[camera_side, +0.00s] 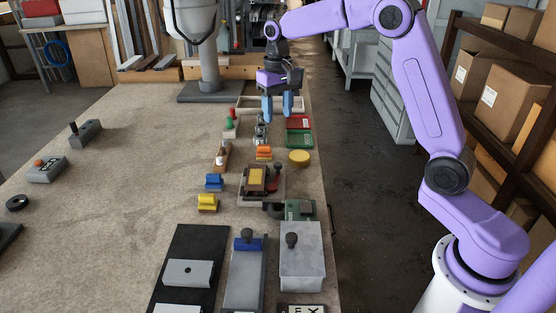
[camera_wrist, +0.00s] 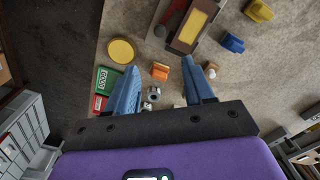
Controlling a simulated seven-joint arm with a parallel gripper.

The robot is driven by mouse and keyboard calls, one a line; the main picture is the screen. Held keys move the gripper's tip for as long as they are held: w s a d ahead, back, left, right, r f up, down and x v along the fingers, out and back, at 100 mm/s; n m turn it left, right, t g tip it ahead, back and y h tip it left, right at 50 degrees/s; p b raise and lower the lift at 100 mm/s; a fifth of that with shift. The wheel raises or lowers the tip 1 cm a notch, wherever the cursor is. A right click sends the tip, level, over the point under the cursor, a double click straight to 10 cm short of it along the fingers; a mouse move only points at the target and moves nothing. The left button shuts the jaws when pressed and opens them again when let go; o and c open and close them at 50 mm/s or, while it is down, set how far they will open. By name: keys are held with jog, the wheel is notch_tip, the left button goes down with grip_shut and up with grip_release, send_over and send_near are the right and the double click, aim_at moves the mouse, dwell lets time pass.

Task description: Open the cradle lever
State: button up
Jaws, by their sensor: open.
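The cradle (camera_side: 250,198) is a dark and tan fixture near the table's right edge, holding a yellow block (camera_side: 257,178). A dark red lever with a black knob (camera_side: 278,168) stands at its right side. In the wrist view the cradle (camera_wrist: 187,44) is at the top, with the yellow block (camera_wrist: 193,26) in it and the dark red lever (camera_wrist: 172,14) on its left; the top edge cuts them off. My gripper (camera_side: 277,112) has blue fingers pointing down, apart and empty, above the table and beyond the cradle. The wrist view shows its open fingers (camera_wrist: 160,68) short of the cradle.
Blue (camera_side: 214,183) and yellow (camera_side: 207,203) blocks sit left of the cradle. The table's left middle is mostly clear.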

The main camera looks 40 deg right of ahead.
aim_at(278, 164)
notch_tip(278, 164, down, 16)
jog(key=shift+f, duration=0.1)
dwell(0.4)
grip_shut()
